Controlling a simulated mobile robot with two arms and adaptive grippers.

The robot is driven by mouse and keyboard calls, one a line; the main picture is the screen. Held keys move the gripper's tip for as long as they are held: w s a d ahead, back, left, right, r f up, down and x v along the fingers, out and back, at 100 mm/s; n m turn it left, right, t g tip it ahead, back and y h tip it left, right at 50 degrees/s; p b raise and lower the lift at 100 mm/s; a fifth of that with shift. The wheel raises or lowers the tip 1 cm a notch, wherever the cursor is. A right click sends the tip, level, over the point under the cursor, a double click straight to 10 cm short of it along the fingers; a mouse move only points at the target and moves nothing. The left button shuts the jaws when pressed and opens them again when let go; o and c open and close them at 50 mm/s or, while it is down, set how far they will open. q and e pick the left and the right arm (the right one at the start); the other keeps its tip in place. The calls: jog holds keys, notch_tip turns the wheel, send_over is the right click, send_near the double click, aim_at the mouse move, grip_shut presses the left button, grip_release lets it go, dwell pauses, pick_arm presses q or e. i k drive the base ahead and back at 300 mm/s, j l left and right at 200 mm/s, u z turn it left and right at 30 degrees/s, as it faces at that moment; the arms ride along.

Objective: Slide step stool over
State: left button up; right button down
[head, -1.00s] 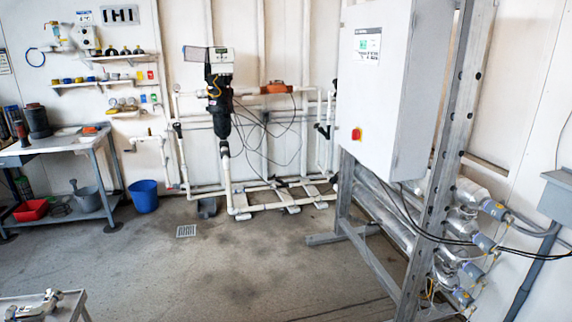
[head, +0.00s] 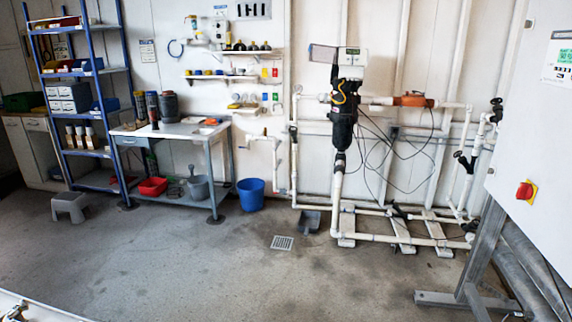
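A small grey step stool (head: 69,206) stands upright on the concrete floor at the left in the head view. It is in front of the blue shelving rack, to the left of the workbench. Nothing is touching the stool that I can see.
A blue shelving rack (head: 108,110) and a workbench (head: 170,130) stand behind the stool. A blue bucket (head: 251,194) and a floor drain (head: 282,243) lie to its right. A white control cabinet (head: 535,150) is at far right. The middle floor is clear.

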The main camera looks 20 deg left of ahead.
aim_at(73, 202)
jog(key=i+u, duration=0.2)
jog(key=i, duration=0.45)
jog(key=i+u, duration=0.2)
jog(key=i, duration=0.45)
jog(key=i+l+u, duration=0.2)
jog(key=i, duration=0.4)
jog(key=i+j+u, duration=0.15)
jog(key=i+u, duration=0.15)
jog(key=u, duration=0.15)
jog(key=i+u, duration=0.65)
jog(key=u, duration=0.25)
jog(key=i+l+u, duration=0.15)
jog(key=i+u, duration=0.2)
jog(key=u, duration=0.15)
jog(key=i+j+u, duration=0.2)
jog(key=i+u, duration=0.15)
jog(key=i, duration=0.55)
jog(key=i+u, duration=0.3)
jog(key=i, duration=0.6)
jog(key=i+l, duration=0.1)
jog(key=i, duration=2.15)
